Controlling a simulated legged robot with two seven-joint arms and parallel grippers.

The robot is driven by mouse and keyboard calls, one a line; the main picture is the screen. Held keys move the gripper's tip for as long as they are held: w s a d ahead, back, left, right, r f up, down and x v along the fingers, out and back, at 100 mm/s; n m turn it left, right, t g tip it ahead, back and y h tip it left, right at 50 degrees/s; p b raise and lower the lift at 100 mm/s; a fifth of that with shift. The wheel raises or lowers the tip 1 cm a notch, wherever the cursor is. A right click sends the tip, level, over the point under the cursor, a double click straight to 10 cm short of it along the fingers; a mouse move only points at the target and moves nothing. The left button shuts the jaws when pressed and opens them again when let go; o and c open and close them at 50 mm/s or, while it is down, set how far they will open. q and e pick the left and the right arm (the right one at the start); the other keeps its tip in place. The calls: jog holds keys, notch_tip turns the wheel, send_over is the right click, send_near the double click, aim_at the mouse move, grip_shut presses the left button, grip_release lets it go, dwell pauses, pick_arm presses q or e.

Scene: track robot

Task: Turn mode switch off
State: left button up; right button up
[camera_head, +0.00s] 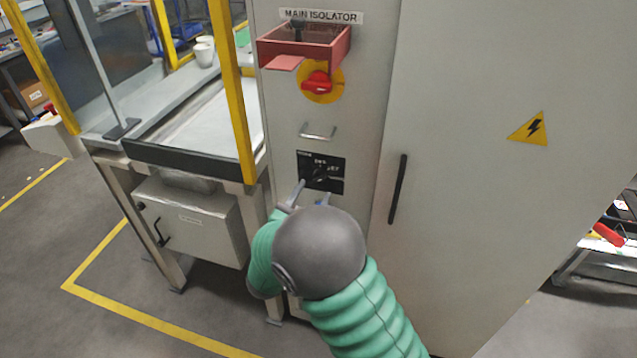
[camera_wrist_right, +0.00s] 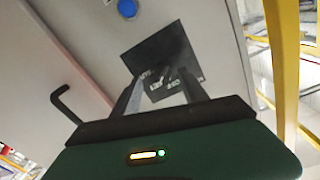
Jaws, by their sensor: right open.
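The mode switch (camera_head: 321,172) is a dark knob on a black plate with white lettering, on the front of the grey cabinet below a small metal handle. My right gripper (camera_head: 312,190) is just in front of the plate, its two grey fingers apart at the plate's lower edge. In the right wrist view the fingers (camera_wrist_right: 163,95) reach toward the black plate (camera_wrist_right: 185,62), with the knob (camera_wrist_right: 166,72) between their tips. I cannot tell whether they touch it. The knob's exact setting is too small to read. My left gripper is not seen.
Above are a red rotary isolator (camera_head: 317,83) on a yellow disc and a red open box (camera_head: 325,48). A black door handle (camera_head: 397,189) stands to the right. Yellow frame posts (camera_head: 234,95) and a bench are on the left. A blue button (camera_wrist_right: 127,8) shows in the wrist view.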

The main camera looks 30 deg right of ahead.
aim_at(316, 182)
jog(key=w+d, duration=0.2)
jog(key=w, duration=0.1)
jog(key=shift+r, duration=0.2)
jog(key=shift+d, duration=0.35)
jog(key=shift+d+f, duration=0.2)
jog(key=shift+d, duration=0.1)
jog(key=c, duration=0.3)
jog(key=shift+a, duration=0.25)
grip_shut()
